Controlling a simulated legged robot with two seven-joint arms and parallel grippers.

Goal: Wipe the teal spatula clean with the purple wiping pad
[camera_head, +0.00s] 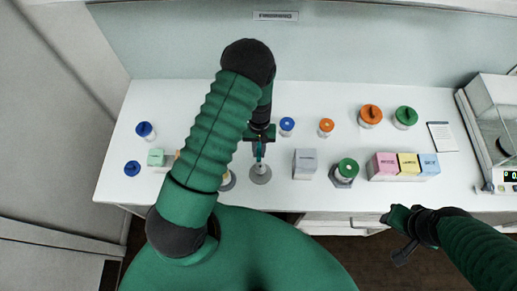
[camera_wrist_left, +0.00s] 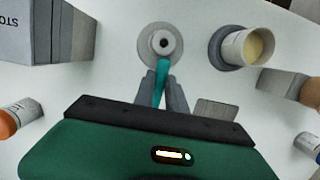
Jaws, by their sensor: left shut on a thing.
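My left gripper (camera_head: 259,142) is shut on the teal spatula (camera_head: 259,153), above the front middle of the white table. In the left wrist view the left gripper's fingers (camera_wrist_left: 162,88) pinch the teal spatula (camera_wrist_left: 161,82). It reaches toward a small round holder (camera_wrist_left: 163,43) with a dark hole on a grey disc; I cannot tell if it touches. The holder (camera_head: 260,173) also shows in the head view. My right gripper (camera_head: 396,216) hangs in front of the table edge at right; its fingers are unclear. I cannot make out a purple wiping pad.
A cream-filled cup (camera_wrist_left: 246,48) stands on a grey disc beside the holder. A grey box (camera_head: 305,163) and a green-lidded jar (camera_head: 346,170) stand to the right. Pink (camera_head: 384,167), yellow and blue boxes stand farther right, near a scale (camera_head: 492,135). Several lidded jars stand behind.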

